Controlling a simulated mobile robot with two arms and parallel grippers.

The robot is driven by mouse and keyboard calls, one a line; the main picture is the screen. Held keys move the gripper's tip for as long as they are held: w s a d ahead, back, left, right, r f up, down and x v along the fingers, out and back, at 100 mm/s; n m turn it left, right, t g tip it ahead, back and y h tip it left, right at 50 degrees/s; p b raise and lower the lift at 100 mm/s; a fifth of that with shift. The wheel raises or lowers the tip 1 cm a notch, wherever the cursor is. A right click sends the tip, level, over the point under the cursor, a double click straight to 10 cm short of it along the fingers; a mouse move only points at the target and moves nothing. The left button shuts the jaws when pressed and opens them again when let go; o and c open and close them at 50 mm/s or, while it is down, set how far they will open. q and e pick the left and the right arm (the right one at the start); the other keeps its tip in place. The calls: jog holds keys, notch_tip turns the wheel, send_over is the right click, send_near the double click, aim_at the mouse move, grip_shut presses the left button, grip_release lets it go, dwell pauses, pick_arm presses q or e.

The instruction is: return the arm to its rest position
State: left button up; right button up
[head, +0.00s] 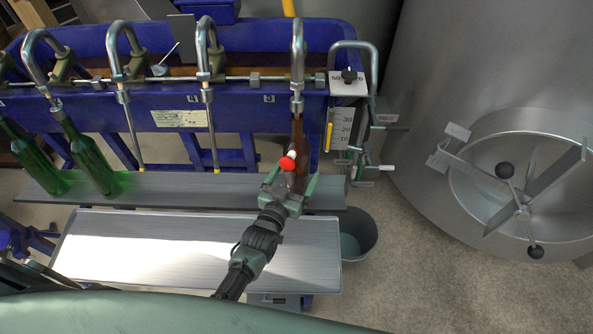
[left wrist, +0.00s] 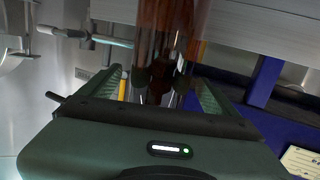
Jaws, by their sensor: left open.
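A small red and white piece (head: 288,161) shows beside the bottle, just beyond the gripper. My right gripper is not in view.
Two green bottles (head: 88,158) lean at the left of the grey shelf (head: 190,190). A metal tray (head: 190,245) lies in front, under my forearm. A bucket (head: 358,235) is to its right. A large steel tank (head: 490,80) stands at the right; floor between is clear.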

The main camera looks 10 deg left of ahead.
pick_arm(q)
jog(key=shift+f+p+v, duration=0.15)
jog(key=shift+p+v, duration=0.55)
jog(key=shift+v, duration=0.95)
jog(key=shift+f+p+v, duration=0.15)
jog(key=shift+p+v, duration=0.5)
jog(key=shift+v, duration=1.05)
jog(key=v, duration=0.2)
jog(key=p+v, duration=0.1)
jog(key=v, duration=0.2)
jog(key=shift+s+f+p, duration=0.35)
jog(key=shift+f, duration=0.05)
